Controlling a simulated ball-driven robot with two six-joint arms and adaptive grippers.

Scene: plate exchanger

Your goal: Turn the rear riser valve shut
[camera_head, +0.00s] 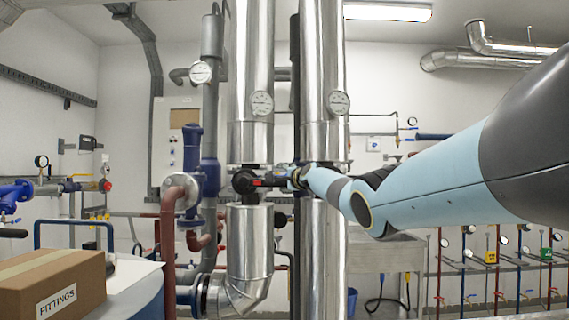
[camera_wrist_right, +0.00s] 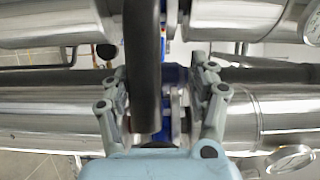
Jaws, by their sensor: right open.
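Two silver risers stand side by side, the left riser (camera_head: 250,90) and the right riser (camera_head: 322,75). A dark valve (camera_head: 244,181) with a black and red lever (camera_head: 272,182) sits in a gap of the left riser, the lever pointing right. My right gripper (camera_head: 297,177) is at the lever's right end, in front of the right riser, which hides any valve there. In the right wrist view its fingers (camera_wrist_right: 160,90) are open on either side of a thick dark handle (camera_wrist_right: 143,60); contact is unclear. A blue part (camera_wrist_right: 173,75) shows behind. My left gripper is out of view.
Round gauges (camera_head: 262,103) are mounted on the risers. A blue pump-like fitting (camera_head: 193,150) and red pipe (camera_head: 168,240) stand left. A cardboard box (camera_head: 60,283) sits at front left. A grey sink (camera_head: 385,250) is behind, right.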

